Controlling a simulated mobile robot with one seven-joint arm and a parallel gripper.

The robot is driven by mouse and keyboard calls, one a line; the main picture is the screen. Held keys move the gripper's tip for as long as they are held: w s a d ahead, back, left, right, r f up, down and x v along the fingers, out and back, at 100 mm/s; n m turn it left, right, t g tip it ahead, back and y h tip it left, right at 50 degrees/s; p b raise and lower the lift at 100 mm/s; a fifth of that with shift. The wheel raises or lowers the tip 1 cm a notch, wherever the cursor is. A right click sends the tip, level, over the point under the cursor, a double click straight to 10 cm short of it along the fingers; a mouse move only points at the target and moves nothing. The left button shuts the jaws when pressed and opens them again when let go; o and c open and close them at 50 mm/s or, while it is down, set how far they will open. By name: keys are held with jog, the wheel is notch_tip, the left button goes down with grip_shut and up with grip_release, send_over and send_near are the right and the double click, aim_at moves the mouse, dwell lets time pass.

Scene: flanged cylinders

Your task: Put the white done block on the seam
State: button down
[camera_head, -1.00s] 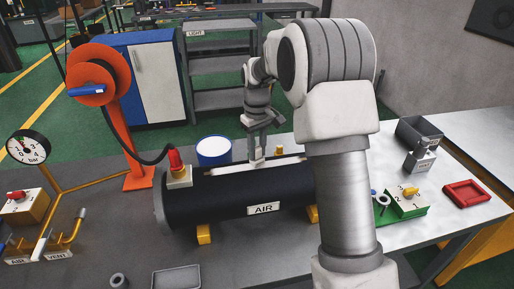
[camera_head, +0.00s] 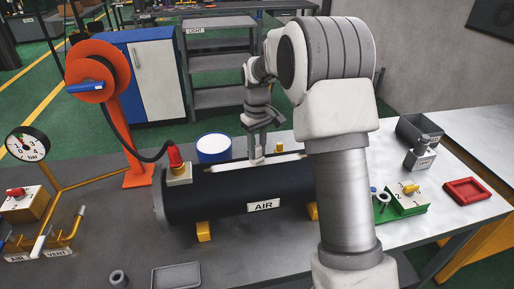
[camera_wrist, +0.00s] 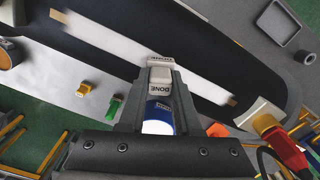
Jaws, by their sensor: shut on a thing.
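The white block marked DONE (camera_wrist: 160,76) is between the fingertips of my gripper (camera_wrist: 158,84) in the wrist view; the gripper is shut on it. The block sits over the near edge of a long white strip, which looks like the seam (camera_wrist: 140,48), along the top of the black cylinder (camera_wrist: 90,40). I cannot tell whether it touches the strip. In the head view my gripper (camera_head: 262,146) points down at the strip (camera_head: 232,165) on the AIR-labelled cylinder (camera_head: 225,196); the block there is small.
A red-capped hose fitting (camera_head: 176,165) stands at the cylinder's left end. A blue drum (camera_head: 214,149) with a white top stands behind.

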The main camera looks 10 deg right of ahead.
jog(key=shift+f, duration=0.3)
jog(key=c, duration=0.5)
grip_release()
notch_tip(320, 180, up, 18)
jog(key=shift+f, duration=0.25)
